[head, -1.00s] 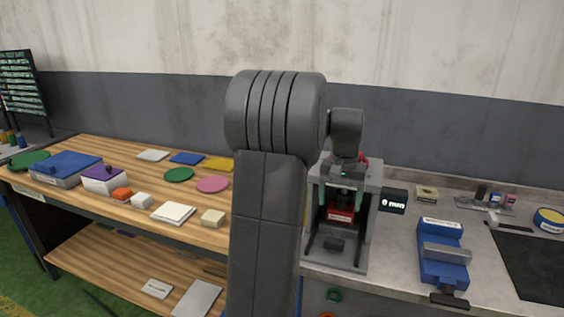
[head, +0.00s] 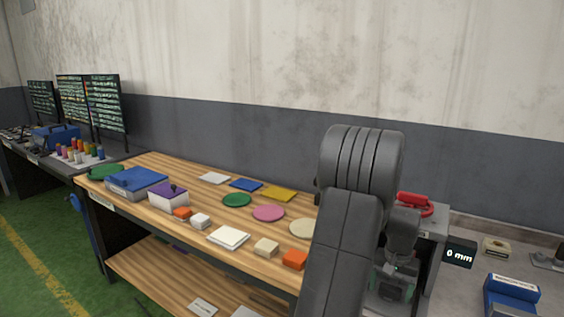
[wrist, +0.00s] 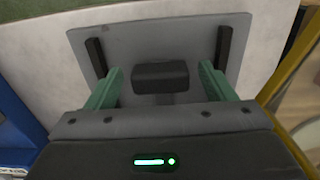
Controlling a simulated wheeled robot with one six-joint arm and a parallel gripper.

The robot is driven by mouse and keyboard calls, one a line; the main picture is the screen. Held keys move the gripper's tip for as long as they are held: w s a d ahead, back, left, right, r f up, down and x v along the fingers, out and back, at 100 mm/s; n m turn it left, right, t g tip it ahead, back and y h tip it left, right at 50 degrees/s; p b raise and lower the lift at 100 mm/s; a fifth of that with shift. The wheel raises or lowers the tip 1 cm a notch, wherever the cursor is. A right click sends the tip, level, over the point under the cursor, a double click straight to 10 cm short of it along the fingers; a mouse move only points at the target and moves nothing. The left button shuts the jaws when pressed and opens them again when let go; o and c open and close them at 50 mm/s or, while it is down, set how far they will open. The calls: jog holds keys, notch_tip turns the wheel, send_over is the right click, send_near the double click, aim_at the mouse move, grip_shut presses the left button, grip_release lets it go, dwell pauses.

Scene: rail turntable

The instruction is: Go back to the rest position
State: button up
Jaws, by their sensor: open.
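My gripper (head: 392,288) is low at the right of the head view, partly hidden by my own arm. In the wrist view my gripper (wrist: 160,76) shows two green fingers spread apart with nothing held between them. Beyond the fingers is a grey plate (wrist: 190,38) with dark bars on both sides and a black block (wrist: 160,77) in the middle. In the head view my arm stands in front of a grey machine with a red lever (head: 415,205), most of which is hidden.
A wooden bench (head: 150,208) carries coloured discs, tiles, small blocks and a blue box (head: 137,181). A "0 mm" display (head: 459,253) and a blue vise (head: 511,296) are at right. Green floor (head: 35,225) is open at left.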

jog(key=shift+s+a+r, duration=0.1)
jog(key=shift+s+a, duration=0.2)
jog(key=shift+s, duration=0.15)
